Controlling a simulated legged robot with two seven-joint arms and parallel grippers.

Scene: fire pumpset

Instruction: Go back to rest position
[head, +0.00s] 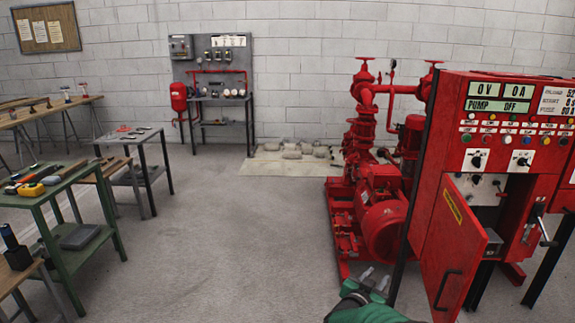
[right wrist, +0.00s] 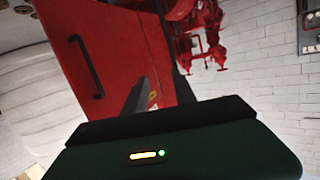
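My right gripper (head: 375,279) is low in the head view, left of the open red cabinet door (head: 452,245). Its two fingers stand apart with nothing between them. The fingers also show in the right wrist view (right wrist: 157,92), with the red door (right wrist: 95,55) and its black handle beyond them. The red control cabinet (head: 450,130) has its lower door swung open, and its display reads 0 V, 0 A and PUMP OFF. My left gripper is in neither view.
A red pump set (head: 380,190) stands behind the gripper, left of the cabinet. A green table (head: 60,190) with tools is at the left. A grey panel bench (head: 215,80) is at the back wall. The middle floor (head: 220,230) is clear.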

